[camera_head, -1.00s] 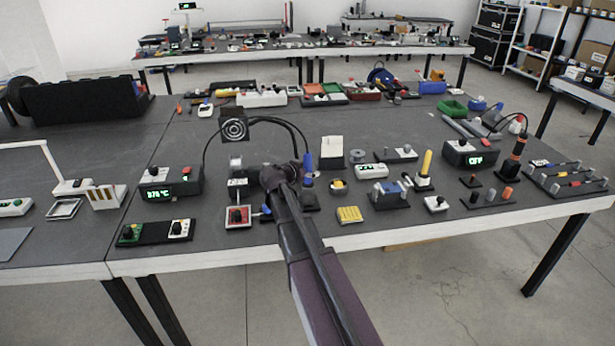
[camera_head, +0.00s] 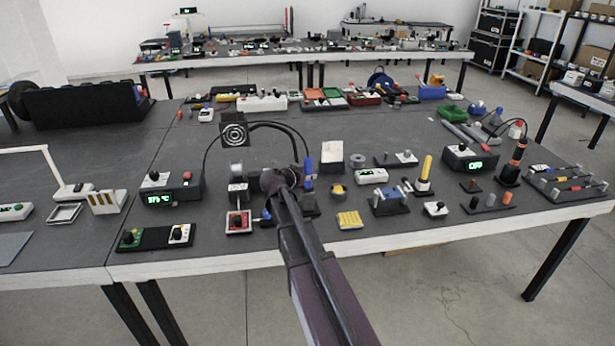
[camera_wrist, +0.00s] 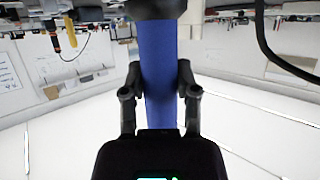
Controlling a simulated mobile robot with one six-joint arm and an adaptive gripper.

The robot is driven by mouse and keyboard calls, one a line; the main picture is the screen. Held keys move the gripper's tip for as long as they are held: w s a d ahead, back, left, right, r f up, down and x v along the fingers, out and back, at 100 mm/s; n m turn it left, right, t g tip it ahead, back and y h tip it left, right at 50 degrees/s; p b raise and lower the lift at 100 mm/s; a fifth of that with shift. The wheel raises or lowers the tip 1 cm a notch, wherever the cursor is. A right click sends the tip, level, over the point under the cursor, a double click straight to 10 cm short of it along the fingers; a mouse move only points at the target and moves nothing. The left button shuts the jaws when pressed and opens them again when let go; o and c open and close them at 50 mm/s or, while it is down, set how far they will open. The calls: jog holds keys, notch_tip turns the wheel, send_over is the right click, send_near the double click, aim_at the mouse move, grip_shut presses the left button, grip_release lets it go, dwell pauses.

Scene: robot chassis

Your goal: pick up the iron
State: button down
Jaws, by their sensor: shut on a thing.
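The iron has a blue handle (camera_head: 308,166) and stands upright at the middle of the near table. In the wrist view its blue shaft (camera_wrist: 158,60) runs up the centre, with a black part at the top of the picture. My gripper (camera_wrist: 159,88) has one dark finger on each side of the blue handle and is shut on it. In the head view my gripper (camera_head: 301,174) is small and partly hidden by my arm. The iron's tip is hidden, and I cannot tell whether it is in its dark stand (camera_head: 309,205) or clear of it.
A black cable (camera_head: 270,124) arcs over the table behind my arm. A station with a green display (camera_head: 158,199) stands left. A white block (camera_head: 332,153), a yellow pad (camera_head: 349,220) and a blue device (camera_head: 388,198) are close on the right.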

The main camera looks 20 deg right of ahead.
aim_at(308, 158)
jog(key=shift+r+p, duration=4.6)
jog(key=shift+r, duration=0.35)
